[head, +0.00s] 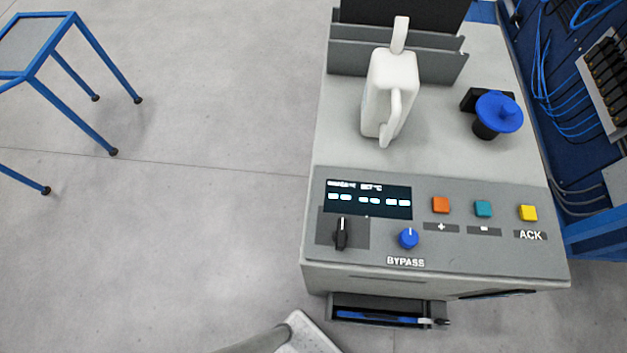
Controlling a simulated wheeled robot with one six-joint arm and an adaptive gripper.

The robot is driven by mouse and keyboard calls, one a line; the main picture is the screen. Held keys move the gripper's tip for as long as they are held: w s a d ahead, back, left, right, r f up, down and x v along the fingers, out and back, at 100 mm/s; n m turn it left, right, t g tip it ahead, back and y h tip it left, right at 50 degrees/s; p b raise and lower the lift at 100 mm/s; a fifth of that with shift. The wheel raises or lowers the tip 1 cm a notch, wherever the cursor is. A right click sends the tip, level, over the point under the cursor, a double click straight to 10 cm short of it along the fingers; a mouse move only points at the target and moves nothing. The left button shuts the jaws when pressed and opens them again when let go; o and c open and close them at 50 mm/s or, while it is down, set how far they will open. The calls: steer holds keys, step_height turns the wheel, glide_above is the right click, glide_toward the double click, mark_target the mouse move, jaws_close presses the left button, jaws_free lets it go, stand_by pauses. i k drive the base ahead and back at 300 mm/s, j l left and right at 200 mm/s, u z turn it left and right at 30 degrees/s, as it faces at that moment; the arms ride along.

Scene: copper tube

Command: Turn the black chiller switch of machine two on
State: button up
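A black rotary switch (341,234) sits on a dark grey square plate at the left of a sloped control panel (470,257). Its handle stands about upright in the picture, with a white mark on its upper part. No on or off lettering can be read beside it, and no machine number is readable. A lit display (368,199) sits just above the switch. My gripper is not in view; only what looks like part of my arm shows at the bottom edge, below and left of the panel.
A blue BYPASS knob (408,238) is right of the switch, with orange (440,205), teal (483,208) and yellow (528,212) buttons farther right. A white jug (388,92) and a blue-topped valve (499,112) stand behind. An open drawer (388,311) juts out below.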

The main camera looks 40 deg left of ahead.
mark_target(340, 236)
steer(key=i+u, duration=0.1)
steer(key=u, duration=0.5)
steer(key=k+l+u, duration=0.1)
steer(key=l+u, duration=0.25)
steer(key=j, duration=0.9)
steer(key=k+j+z, duration=0.35)
steer(key=k+j, duration=0.45)
